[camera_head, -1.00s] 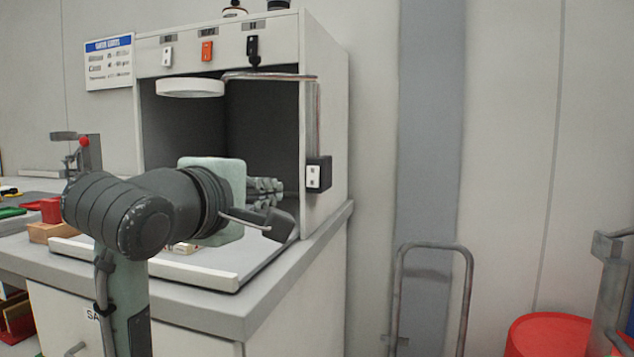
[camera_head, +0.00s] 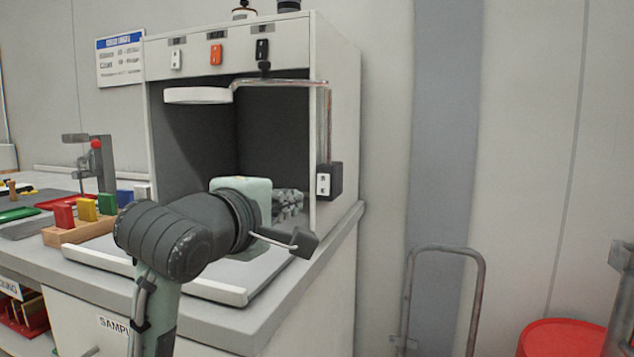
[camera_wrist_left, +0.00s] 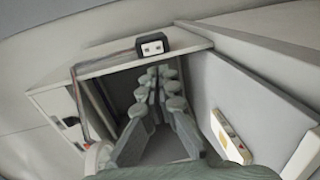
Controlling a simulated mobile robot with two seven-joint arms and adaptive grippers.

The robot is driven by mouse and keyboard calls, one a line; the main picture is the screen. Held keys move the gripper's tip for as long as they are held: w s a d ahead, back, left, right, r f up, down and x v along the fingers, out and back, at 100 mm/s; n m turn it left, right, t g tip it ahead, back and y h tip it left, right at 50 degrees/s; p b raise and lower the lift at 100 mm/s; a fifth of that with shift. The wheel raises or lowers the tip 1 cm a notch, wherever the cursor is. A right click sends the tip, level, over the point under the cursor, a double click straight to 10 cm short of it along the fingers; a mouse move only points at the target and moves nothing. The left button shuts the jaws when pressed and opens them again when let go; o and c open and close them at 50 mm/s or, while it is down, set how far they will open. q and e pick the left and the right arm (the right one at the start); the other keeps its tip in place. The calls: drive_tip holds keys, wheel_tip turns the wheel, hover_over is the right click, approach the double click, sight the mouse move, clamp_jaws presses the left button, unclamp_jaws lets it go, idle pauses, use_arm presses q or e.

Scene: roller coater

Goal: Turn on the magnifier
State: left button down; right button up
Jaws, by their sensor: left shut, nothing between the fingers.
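The magnifier is a pale round head (camera_head: 198,95) on a thin bent arm at the front of an open-fronted cabinet. Its arm runs right to the cabinet's right edge, where a black box with a white switch plate (camera_head: 324,184) sits. The box also shows at the top of the left wrist view (camera_wrist_left: 152,45). My left gripper (camera_head: 292,203) is shut and empty, low in front of the cabinet, left of and a little below the box in the picture. Its fingers (camera_wrist_left: 160,78) point toward the box in the wrist view, apart from it. The right gripper is out of view.
The cabinet's upper panel holds white, orange and black switches (camera_head: 216,54). A white-edged tray (camera_head: 160,275) lies on the counter below. Coloured blocks in a wooden holder (camera_head: 80,228) stand at left. A metal hand-truck frame (camera_head: 445,250) and red drum (camera_head: 560,338) are at right.

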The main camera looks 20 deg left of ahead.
sight(323, 193)
use_arm(q)
drive_tip(key=w, duration=0.4)
drive_tip(key=w+f, duration=0.1)
drive_tip(key=w, duration=0.7)
drive_tip(key=shift+d+f, duration=0.2)
drive_tip(key=shift+f, duration=0.1)
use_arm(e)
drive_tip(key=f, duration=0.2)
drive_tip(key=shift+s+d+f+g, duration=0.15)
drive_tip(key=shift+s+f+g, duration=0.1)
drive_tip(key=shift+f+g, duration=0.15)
use_arm(q)
drive_tip(key=shift+f, duration=0.15)
drive_tip(key=shift+w+t, duration=0.3)
drive_tip(key=shift+t, duration=0.1)
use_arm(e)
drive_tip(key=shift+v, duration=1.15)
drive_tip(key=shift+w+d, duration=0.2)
